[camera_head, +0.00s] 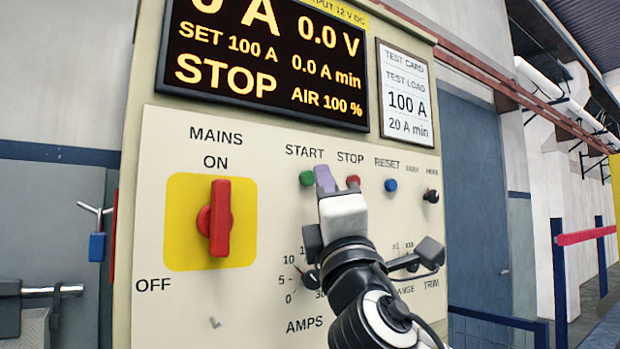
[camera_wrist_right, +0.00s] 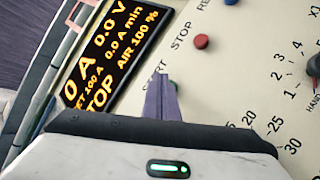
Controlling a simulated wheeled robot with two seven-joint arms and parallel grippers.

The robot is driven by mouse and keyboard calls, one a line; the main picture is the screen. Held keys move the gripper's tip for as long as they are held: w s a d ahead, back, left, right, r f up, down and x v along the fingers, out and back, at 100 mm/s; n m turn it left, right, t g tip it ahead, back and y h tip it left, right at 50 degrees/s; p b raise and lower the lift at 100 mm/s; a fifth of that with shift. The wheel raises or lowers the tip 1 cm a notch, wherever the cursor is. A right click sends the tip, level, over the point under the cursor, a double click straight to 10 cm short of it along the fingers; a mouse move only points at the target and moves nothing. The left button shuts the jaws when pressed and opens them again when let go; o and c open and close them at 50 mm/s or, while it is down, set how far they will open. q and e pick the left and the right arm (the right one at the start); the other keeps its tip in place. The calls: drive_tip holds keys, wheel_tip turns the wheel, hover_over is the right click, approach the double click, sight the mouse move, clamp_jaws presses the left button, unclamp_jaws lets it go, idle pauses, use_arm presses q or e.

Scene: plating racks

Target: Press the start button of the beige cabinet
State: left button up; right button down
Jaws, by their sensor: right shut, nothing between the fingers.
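The beige cabinet (camera_head: 160,300) fills the middle of the head view. Its green start button (camera_head: 306,178) sits under the START label, left of the red stop button (camera_head: 352,181). My right gripper (camera_head: 324,178) is shut and empty, its purple fingertips just right of the green button in the head view. Whether the tips touch the panel or button I cannot tell. The display (camera_head: 265,60) reads STOP, 0.0 V. My left gripper is not in view.
A red mains switch (camera_head: 219,220) on a yellow plate stands upright at ON. A blue reset button (camera_head: 391,185) and a black knob (camera_head: 431,196) are to the right. The amps dial is partly hidden by my arm. A blue padlock (camera_head: 97,246) hangs at the left.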

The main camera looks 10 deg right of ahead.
drive_tip(key=shift+w, duration=0.15)
drive_tip(key=shift+w+a, duration=0.15)
drive_tip(key=shift+w, duration=0.1)
drive_tip(key=shift+w+a, duration=0.15)
drive_tip(key=shift+w, duration=0.3)
idle(0.7)
idle(0.4)
drive_tip(key=shift+s+d, duration=0.3)
drive_tip(key=shift+s, duration=0.55)
drive_tip(key=shift+s+d+b, duration=0.2)
drive_tip(key=shift+s+d, duration=0.1)
drive_tip(key=shift+s, duration=0.5)
drive_tip(key=shift+s+d+b, duration=0.15)
drive_tip(key=shift+s+d, duration=0.1)
drive_tip(key=shift+s, duration=0.5)
drive_tip(key=shift+s+d+b, duration=0.2)
drive_tip(key=shift+s+d, duration=0.1)
drive_tip(key=shift+s, duration=0.5)
